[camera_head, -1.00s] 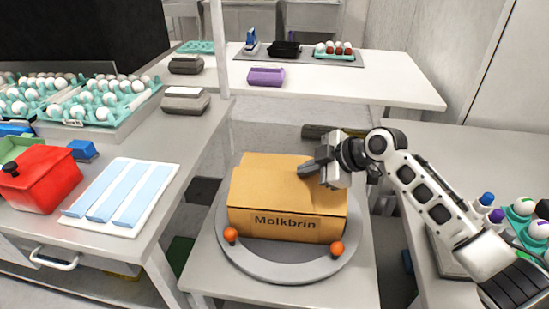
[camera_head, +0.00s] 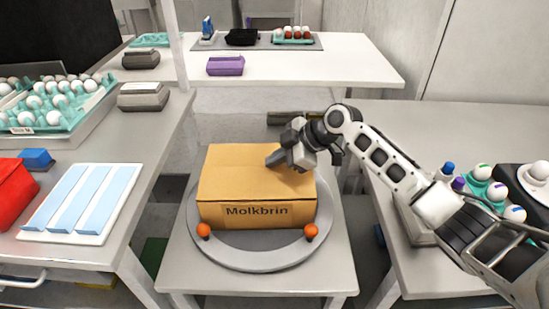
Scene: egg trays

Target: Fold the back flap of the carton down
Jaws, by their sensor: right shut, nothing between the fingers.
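The brown carton (camera_head: 228,215), printed "Molkbrin", stands on a round grey turntable (camera_head: 262,258) in the middle of the view. Its top (camera_head: 232,175) looks covered by flat flaps; I cannot tell for sure which flap lies uppermost. My right gripper (camera_head: 274,160) is shut and empty, its fingertips at the right back part of the carton's top, touching it or just above it. The gripper hides the back right corner of the top. My left gripper is not in view.
Two orange balls (camera_head: 204,231) (camera_head: 311,231) sit at the turntable's front rim. The left table holds egg trays (camera_head: 60,110), a striped white pad (camera_head: 85,200) and a red box (camera_head: 12,192). The right table holds bottles and eggs near my right arm. A white table (camera_head: 300,62) stands behind.

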